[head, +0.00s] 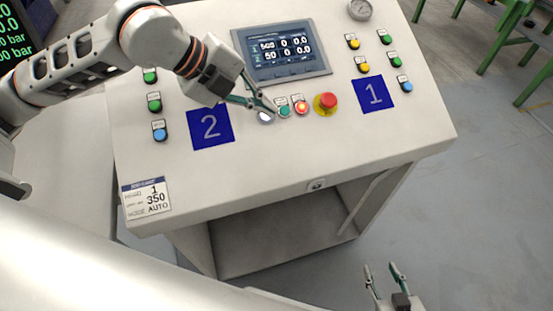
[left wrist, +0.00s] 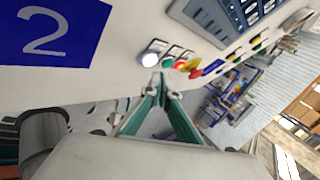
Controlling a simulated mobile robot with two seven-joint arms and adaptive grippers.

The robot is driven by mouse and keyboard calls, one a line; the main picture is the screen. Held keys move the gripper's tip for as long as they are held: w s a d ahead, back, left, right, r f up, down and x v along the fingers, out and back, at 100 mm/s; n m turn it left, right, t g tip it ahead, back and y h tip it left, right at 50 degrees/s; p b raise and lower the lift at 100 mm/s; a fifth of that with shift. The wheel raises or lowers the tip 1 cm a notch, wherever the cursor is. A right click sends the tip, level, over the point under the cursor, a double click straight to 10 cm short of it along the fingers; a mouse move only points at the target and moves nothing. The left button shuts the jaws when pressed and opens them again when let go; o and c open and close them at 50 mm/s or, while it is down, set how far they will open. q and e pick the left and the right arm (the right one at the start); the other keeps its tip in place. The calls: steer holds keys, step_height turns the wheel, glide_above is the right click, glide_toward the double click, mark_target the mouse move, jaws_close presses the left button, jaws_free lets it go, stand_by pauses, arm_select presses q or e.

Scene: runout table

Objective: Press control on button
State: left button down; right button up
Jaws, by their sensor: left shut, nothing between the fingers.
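The sloped control desk (head: 250,165) has a middle row of buttons: a lit white button (head: 266,117), a green button (head: 284,111) and a lit red button (head: 301,106). Their labels are too small to read, so I cannot tell which is control on. My left gripper (head: 272,107) is shut and empty, its tips close to the white and green buttons. In the left wrist view its tips (left wrist: 160,77) lie just below the white button (left wrist: 151,59); contact cannot be told. My right gripper (head: 382,268) is open and empty, low in front of the desk.
A red emergency-stop knob on a yellow base (head: 327,102) stands right of the row. A display (head: 283,51) is above it. Blue plates "2" (head: 211,128) and "1" (head: 375,94) flank the row, with further button columns. Open floor (head: 470,210) lies to the right.

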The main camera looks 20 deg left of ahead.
arm_select(q)
steer(key=shift+r, duration=0.1)
steer(key=r+p, duration=0.1)
steer(key=s+d+r+p, duration=0.1)
steer(key=r, duration=0.1)
steer(key=s+r+p, duration=0.1)
steer(key=r, duration=0.1)
steer(key=shift+d+r, duration=0.1)
steer(key=shift+d, duration=0.15)
arm_select(e)
steer(key=r, duration=0.2)
steer(key=w+r, duration=0.1)
steer(key=r, duration=0.1)
steer(key=shift+w+r, duration=0.2)
steer(key=shift+r, duration=0.05)
steer(key=shift+s+f, duration=0.1)
steer(key=shift+f, duration=0.05)
stand_by(0.3)
arm_select(q)
steer(key=shift+s, duration=0.1)
